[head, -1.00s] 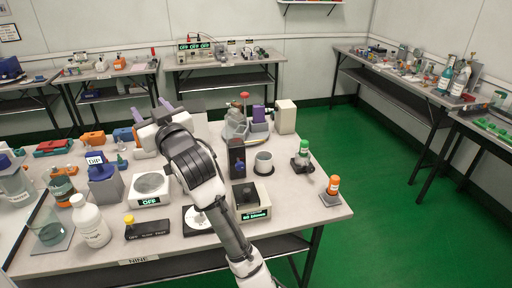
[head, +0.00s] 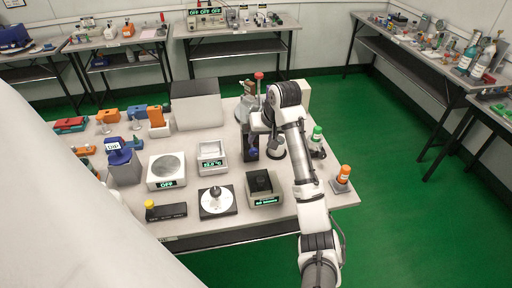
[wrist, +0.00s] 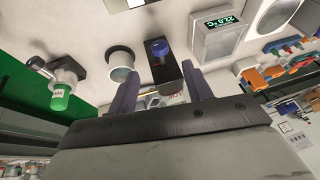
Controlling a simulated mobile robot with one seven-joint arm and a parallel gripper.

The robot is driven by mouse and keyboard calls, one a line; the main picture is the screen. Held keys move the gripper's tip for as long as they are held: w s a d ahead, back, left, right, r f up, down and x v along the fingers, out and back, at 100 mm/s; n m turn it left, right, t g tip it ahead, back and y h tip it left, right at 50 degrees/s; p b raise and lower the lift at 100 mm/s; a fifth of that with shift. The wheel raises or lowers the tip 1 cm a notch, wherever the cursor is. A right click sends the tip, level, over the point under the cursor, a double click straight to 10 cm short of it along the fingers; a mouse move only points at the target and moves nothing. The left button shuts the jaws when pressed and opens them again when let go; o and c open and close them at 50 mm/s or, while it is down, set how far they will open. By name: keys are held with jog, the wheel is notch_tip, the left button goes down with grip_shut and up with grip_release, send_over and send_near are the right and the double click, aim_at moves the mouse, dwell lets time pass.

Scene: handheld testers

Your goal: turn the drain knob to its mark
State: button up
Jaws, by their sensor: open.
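A blue knob (wrist: 158,47) sits on a tall black block (wrist: 166,72) in the wrist view; the block also shows, partly covered by my arm, in the head view (head: 246,142). No label or mark can be read on it, so I cannot be sure it is the drain knob. My gripper (wrist: 160,88) is open and empty, its two dark fingers either side of the block in the picture, with no visible contact. A black knob on a white dial plate (head: 212,205) stands nearer the table's front edge.
A grey cup (wrist: 120,62) stands close beside the block. A green-capped bottle (head: 317,135) and an orange-capped one (head: 343,174) stand to the right. A scale (head: 166,172) and a temperature display unit (head: 212,157) stand to the left.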

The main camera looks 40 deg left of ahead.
aim_at(255, 150)
jog(key=p+x, duration=0.2)
jog(key=x, duration=0.7)
jog(key=shift+a+f, duration=0.15)
jog(key=shift+f, duration=0.15)
jog(key=shift+c, duration=0.3)
jog(key=c, duration=0.9)
